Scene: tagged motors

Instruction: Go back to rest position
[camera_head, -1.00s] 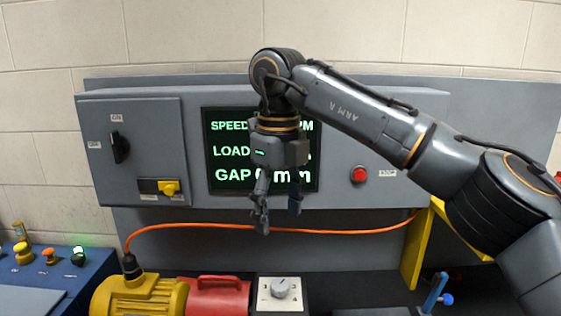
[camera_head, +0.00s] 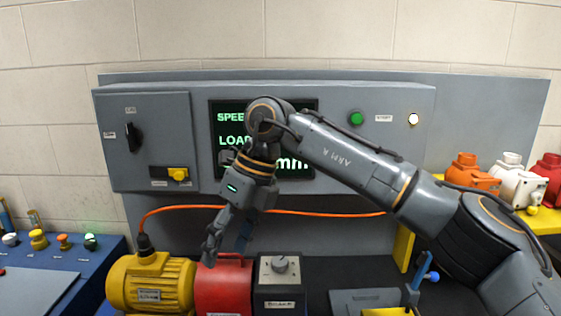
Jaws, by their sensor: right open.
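My right arm comes in from the right, in front of the grey test panel. Its gripper (camera_head: 226,247) points down and is open, with nothing between the fingers. In the picture it overlaps the top of the red unit (camera_head: 224,288) beside the yellow motor (camera_head: 152,285); I cannot tell how far apart they are. The arm hides part of the green-lettered display (camera_head: 230,117). My left gripper is not in view.
A black box with a dial (camera_head: 280,263) stands right of the red unit. An orange cable (camera_head: 175,208) runs to the yellow motor. An orange motor (camera_head: 466,172), a white motor (camera_head: 517,186) and a red motor (camera_head: 548,178) stand on a yellow shelf (camera_head: 545,222). A blue console (camera_head: 90,262) is at left.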

